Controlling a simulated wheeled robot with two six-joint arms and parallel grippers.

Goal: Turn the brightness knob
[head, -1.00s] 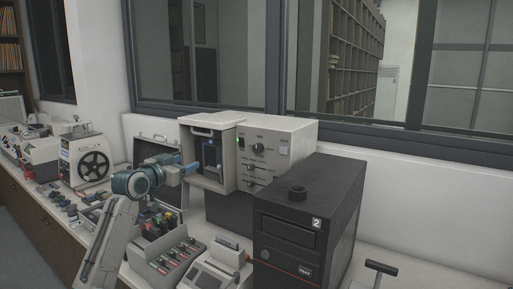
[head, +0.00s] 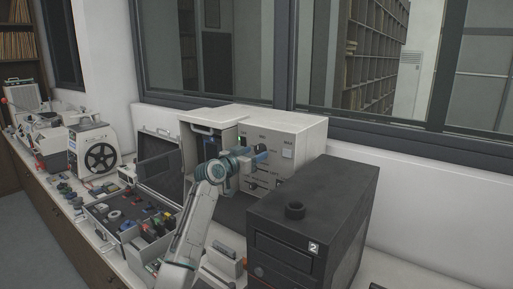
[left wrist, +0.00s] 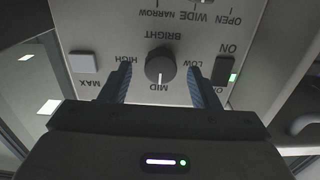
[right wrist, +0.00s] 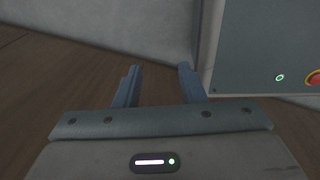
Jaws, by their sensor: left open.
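The brightness knob (left wrist: 160,68) is round and dark, on a light panel marked LOW, MID, HIGH and BRIGHT, which reads upside down in the left wrist view. Its white mark lies toward MID. My left gripper (head: 258,156) is open in front of the panel of the beige box (head: 302,135). In the left wrist view its two blue fingers stand either side of the knob, with a gap on each side. In the head view the arm and gripper hide the knob. My right gripper (right wrist: 160,68) is open and empty, away from the panel.
The MAX button (left wrist: 84,62) and the ON switch (left wrist: 222,70) with a green light flank the knob. A black case (head: 315,215) marked 2 stands in front of the box. An open case of small parts (head: 93,205) lies to the left.

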